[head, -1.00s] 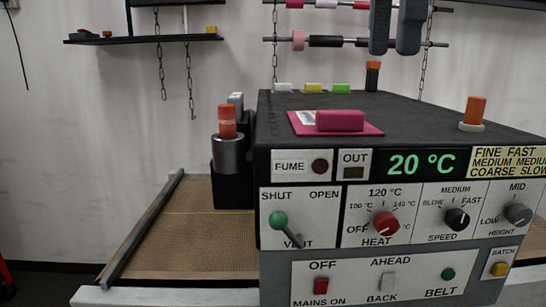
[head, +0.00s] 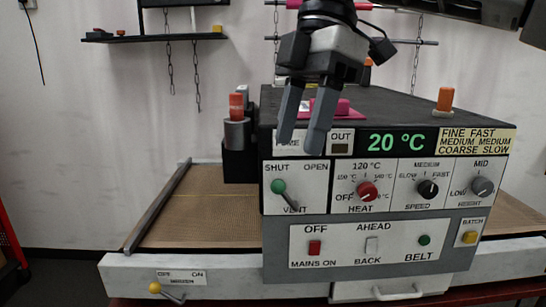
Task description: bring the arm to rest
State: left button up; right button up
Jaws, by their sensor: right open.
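My right gripper (head: 302,147) hangs down from the top of the head view, with its two grey fingers apart and nothing between them. It is in front of the oven-like machine (head: 370,232), and its fingertips overlap the FUME label and the left part of the upper panel. I cannot tell how far it is from the panel. My left gripper is not in view.
The machine's display (head: 397,141) reads 20 °C. A green-knobbed vent lever (head: 279,187), red heat knob (head: 367,191) and rocker switches are on its front. A mesh belt (head: 205,215) runs out left. A wall shelf (head: 150,37) hangs at upper left.

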jog(key=s+a+f+n+g+y, duration=0.3)
jog(key=a+f+g+y, duration=0.1)
jog(key=a+f+y, duration=0.4)
jog(key=s+a+f+n+g+y, duration=0.35)
jog(key=a+f+y, duration=0.25)
jog(key=a, duration=0.5)
jog(key=w+d+f+m+t+h, duration=0.1)
jog(key=w+d+f+m+t, duration=0.25)
jog(key=f+m+t, duration=0.4)
jog(key=w+d+f+m+t+h, duration=0.15)
jog(key=d+f+m+t, duration=0.3)
jog(key=m+t, duration=0.45)
jog(key=w+d+f+m+t, duration=0.3)
jog(key=d+f+m+t, duration=0.15)
jog(key=m+t, duration=0.4)
jog(key=s+d+f+m+g+h, duration=0.1)
jog(key=s+d+f+g+h, duration=0.1)
jog(key=s+d+f+h, duration=0.3)
jog(key=s+d+f+m+g+h, duration=0.1)
jog(key=s+d+f+g+h, duration=0.2)
jog(key=s+d+f+h, duration=0.3)
jog(key=s+d+f, duration=0.2)
jog(key=d+f, duration=0.2)
jog(key=f, duration=0.3)
jog(key=s+d+f, duration=0.3)
jog(key=f, duration=0.3)
jog(key=shift+s+d+f, duration=0.25)
jog(key=shift+d+f, duration=0.1)
jog(key=shift+d, duration=0.05)
jog(key=shift+h, duration=0.25)
